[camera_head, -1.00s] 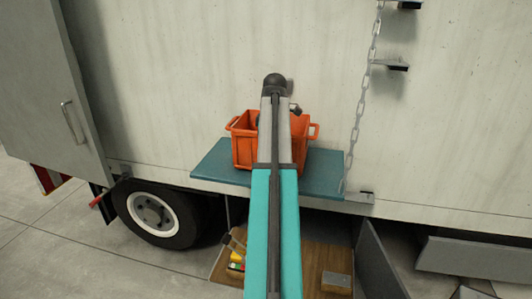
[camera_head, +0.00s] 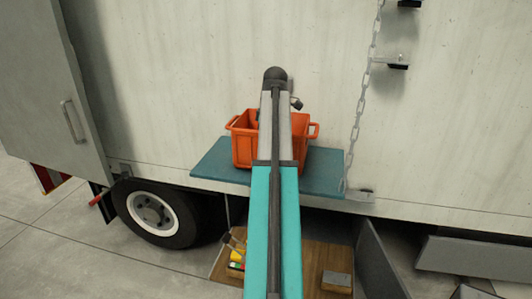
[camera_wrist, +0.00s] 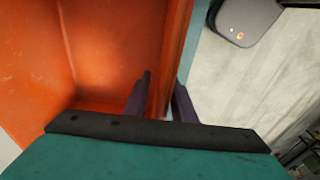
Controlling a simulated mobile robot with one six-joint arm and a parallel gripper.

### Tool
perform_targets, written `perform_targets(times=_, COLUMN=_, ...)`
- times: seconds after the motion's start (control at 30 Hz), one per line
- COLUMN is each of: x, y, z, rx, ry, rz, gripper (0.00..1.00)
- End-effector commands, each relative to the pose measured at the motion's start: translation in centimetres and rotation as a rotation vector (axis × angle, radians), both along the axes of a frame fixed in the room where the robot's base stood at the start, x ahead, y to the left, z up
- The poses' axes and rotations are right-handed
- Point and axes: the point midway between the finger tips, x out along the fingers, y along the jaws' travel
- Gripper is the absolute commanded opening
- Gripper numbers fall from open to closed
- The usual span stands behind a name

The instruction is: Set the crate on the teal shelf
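The orange crate (camera_head: 243,152) sits upright on the teal shelf (camera_head: 215,168) on the truck's side, in the head view. My arm crosses in front of the crate's middle and hides part of it and of the shelf. My gripper (camera_wrist: 163,92) shows in the wrist view with its two dark fingers apart. One finger is on the inner side of the crate wall (camera_wrist: 176,60) and the other on the outer side. A gap shows between the inner finger and the wall. In the head view the fingers are hidden behind my arm.
The pale truck wall (camera_head: 180,90) stands right behind the shelf. A chain (camera_head: 361,115) hangs at the shelf's right end. A lower wooden platform (camera_head: 310,262) holds a grey box (camera_head: 337,281) and several small items. Bare shelf shows on both sides of the crate.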

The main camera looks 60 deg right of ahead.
Motion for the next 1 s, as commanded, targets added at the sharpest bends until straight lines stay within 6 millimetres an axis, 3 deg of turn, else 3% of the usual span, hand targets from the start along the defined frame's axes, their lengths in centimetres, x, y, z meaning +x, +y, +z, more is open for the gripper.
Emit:
perform_targets(times=0.5, x=-0.6, y=-0.2, z=5.5, rx=-0.001, ry=0.000, rz=0.000, gripper=0.23)
perform_targets(times=1.0, x=-1.1, y=-0.4, z=9.3, rx=-0.001, ry=-0.001, rz=-0.001, gripper=0.23)
